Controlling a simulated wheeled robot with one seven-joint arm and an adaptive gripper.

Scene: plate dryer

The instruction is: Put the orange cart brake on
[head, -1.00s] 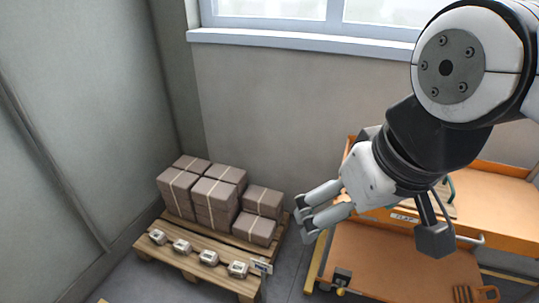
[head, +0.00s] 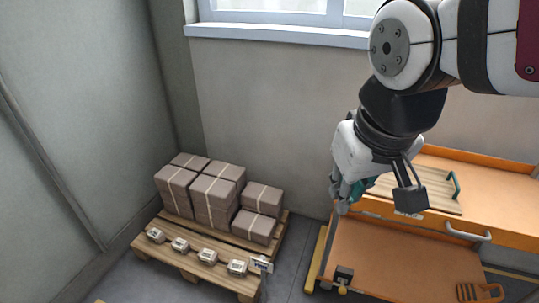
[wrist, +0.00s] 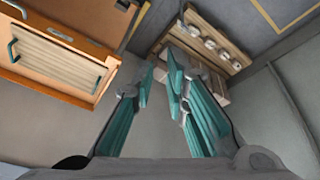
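The orange cart (head: 400,260) stands at the right in the head view, with an upper tray, a lower orange deck and a grey handle (head: 468,233). A small black part with a yellowish tip (head: 343,276) sits at its lower left corner; I cannot tell for sure whether it is the brake. My gripper (head: 342,196) hangs above the cart's left end, clear of that part. In the wrist view, its teal-padded fingers (wrist: 160,84) are apart with nothing between them. The cart (wrist: 75,30) shows at upper left there.
A wooden pallet (head: 205,262) with brown boxes (head: 212,195) and several small pale items stands left of the cart. A slatted board with green handles (head: 425,188) lies in the cart's upper tray. Grey floor lies between pallet and cart. A wall and window are behind.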

